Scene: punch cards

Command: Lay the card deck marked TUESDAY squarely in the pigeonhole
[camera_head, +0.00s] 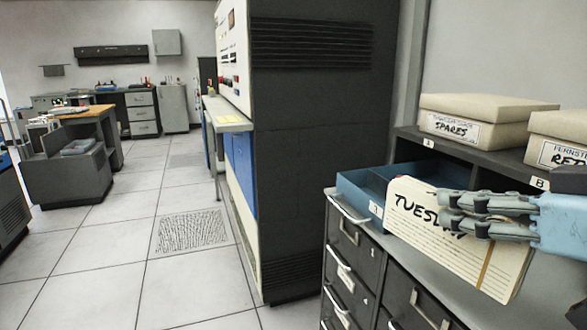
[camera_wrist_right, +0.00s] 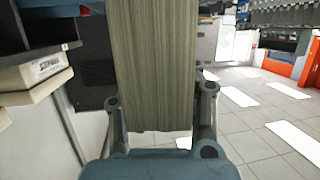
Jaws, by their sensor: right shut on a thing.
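The TUESDAY card deck (camera_head: 415,238) is a cream block of cards with black handwriting and a tan band. My right gripper (camera_head: 447,212) comes in from the right and is shut on it, covering the end of the word. The deck is tilted above the grey cabinet top. In the right wrist view, the deck (camera_wrist_right: 155,60) shows its layered card edges between the fingers (camera_wrist_right: 160,98). The dark pigeonhole unit (camera_head: 460,158) stands behind, with openings labelled A and B, partly hidden by deck and gripper. My left gripper is out of view.
A blue tray (camera_head: 352,187) sits at opening A, left of the deck. Cream boxes, one marked SPARES (camera_head: 480,105), stand on the unit. Drawers (camera_head: 355,245) with handles are below. A tall dark machine cabinet (camera_head: 320,150) stands to the left. Floor beyond is open.

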